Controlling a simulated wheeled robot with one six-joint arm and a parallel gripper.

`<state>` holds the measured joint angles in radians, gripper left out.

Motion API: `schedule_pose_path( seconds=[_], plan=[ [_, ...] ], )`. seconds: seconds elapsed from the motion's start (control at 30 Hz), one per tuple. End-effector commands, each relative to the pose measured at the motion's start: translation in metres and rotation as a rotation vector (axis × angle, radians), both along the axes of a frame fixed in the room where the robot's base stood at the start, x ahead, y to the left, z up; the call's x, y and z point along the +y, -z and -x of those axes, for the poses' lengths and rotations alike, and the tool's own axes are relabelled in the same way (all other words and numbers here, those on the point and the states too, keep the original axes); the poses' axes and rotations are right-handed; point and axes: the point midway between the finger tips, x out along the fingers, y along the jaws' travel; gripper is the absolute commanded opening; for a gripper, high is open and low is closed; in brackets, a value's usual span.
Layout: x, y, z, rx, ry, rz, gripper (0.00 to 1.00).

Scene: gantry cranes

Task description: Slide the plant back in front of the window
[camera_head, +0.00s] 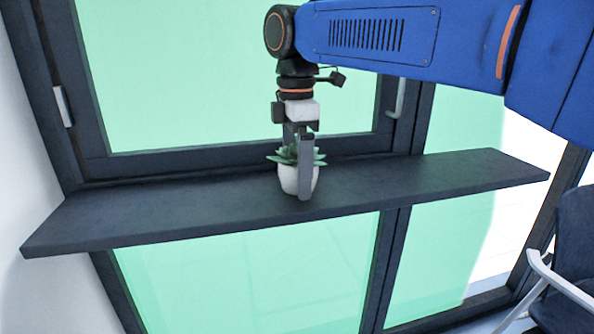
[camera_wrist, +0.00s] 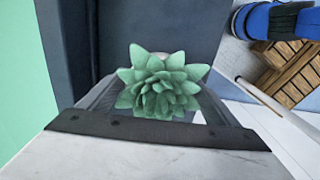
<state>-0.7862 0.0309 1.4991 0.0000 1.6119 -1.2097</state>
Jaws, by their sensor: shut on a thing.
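The plant (camera_head: 290,178) is a small green succulent in a white pot. It stands upright on the dark shelf (camera_head: 400,185), near the middle of its length. The window (camera_head: 230,70), with a dark frame and green panes, is right behind the shelf. My gripper (camera_head: 304,180) points down and is shut on the plant's pot; one finger covers part of the pot's front right side. In the wrist view the plant's green rosette (camera_wrist: 163,85) fills the middle between the fingers and hides most of the pot.
The shelf is otherwise bare on both sides of the plant. A window handle (camera_head: 399,98) shows behind, to the right. A dark chair (camera_head: 574,235) with a light armrest stands at the lower right. A white wall (camera_head: 18,150) is at the left.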

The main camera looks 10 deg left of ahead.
Motion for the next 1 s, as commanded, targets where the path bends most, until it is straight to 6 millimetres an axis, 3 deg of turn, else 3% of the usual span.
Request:
schedule_pose_path(
  seconds=[0.57, 0.6, 0.67, 1.0],
  plan=[
    [0.0009, -0.0001, -0.0011, 0.000, 0.010, 0.000, 0.52],
    [0.0009, -0.0001, -0.0011, 0.000, 0.010, 0.000, 0.89],
    [0.0009, -0.0001, -0.0011, 0.000, 0.010, 0.000, 1.00],
    [0.0012, -0.0053, -0.0015, -0.001, 0.010, -0.002, 1.00]
  ],
)
